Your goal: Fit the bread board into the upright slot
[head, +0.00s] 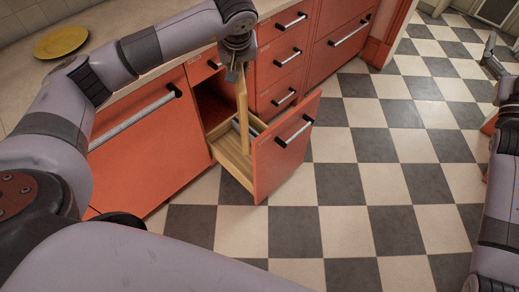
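The bread board (242,112) is a light wooden panel, seen nearly edge-on and upright. Its lower end is down in the open drawer (231,165), beside a grey divider (252,127). I cannot tell whether it sits inside the upright slot, as the slot is mostly hidden. My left gripper (236,72) is at the board's top edge, pointing down, and appears shut on it. My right gripper (494,55) is at the far right edge, partly cut off, away from the drawer, with its fingers unclear.
The pulled-out drawer has an orange front (285,150) with a dark handle. Orange cabinets (140,150) and closed drawers (283,55) line the counter (110,25). A yellow plate (61,41) lies on the counter. The checkered floor (385,170) is clear.

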